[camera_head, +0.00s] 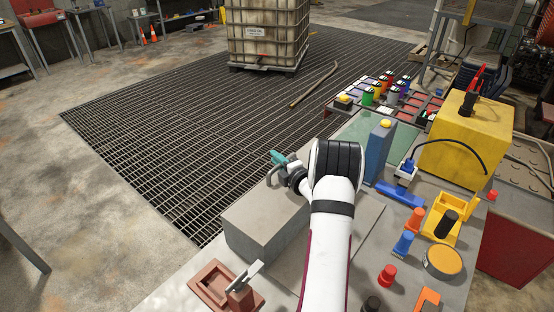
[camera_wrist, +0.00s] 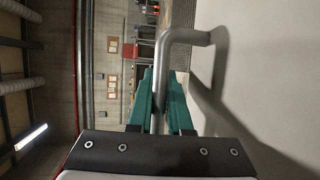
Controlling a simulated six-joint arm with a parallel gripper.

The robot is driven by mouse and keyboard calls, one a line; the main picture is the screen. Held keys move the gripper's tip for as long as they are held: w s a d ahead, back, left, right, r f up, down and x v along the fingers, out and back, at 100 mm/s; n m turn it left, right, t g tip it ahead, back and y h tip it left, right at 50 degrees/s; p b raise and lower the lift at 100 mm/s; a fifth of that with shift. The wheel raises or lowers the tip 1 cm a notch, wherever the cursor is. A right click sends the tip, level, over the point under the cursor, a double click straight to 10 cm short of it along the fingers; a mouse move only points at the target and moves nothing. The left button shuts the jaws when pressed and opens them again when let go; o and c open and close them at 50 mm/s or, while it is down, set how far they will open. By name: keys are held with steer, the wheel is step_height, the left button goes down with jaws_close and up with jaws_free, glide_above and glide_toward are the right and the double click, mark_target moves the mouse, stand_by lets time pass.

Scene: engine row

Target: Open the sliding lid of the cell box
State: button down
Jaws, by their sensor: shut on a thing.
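A grey box (camera_head: 262,228), which looks like the cell box, stands on the bench in front of my arm. Its flat grey top (camera_head: 268,198) looks closed as far as it shows; my arm hides the right part. My gripper (camera_head: 279,158) is at the box's far edge, with teal fingers. In the wrist view my gripper (camera_wrist: 155,85) is shut on a bent grey bar handle (camera_wrist: 190,37), with one finger on each side. The handle joins a plain grey surface (camera_wrist: 265,70) at the right. Whether that surface is the lid or a wall, I cannot tell.
A reddish-brown tray (camera_head: 205,290) sits near the box's front left. A blue upright block (camera_head: 379,150) with a yellow button and a yellow box (camera_head: 467,145) stand to the right. Several coloured pegs fill the bench's right side. Open floor grating (camera_head: 180,130) lies beyond the box.

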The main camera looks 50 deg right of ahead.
steer(key=shift+s, duration=0.1)
stand_by(0.8)
steer(key=s, duration=1.4)
steer(key=shift+s, duration=0.35)
steer(key=c, duration=1.1)
jaws_free()
steer(key=v, duration=1.5)
steer(key=shift+s+a+r, duration=0.1)
steer(key=shift+s, duration=0.2)
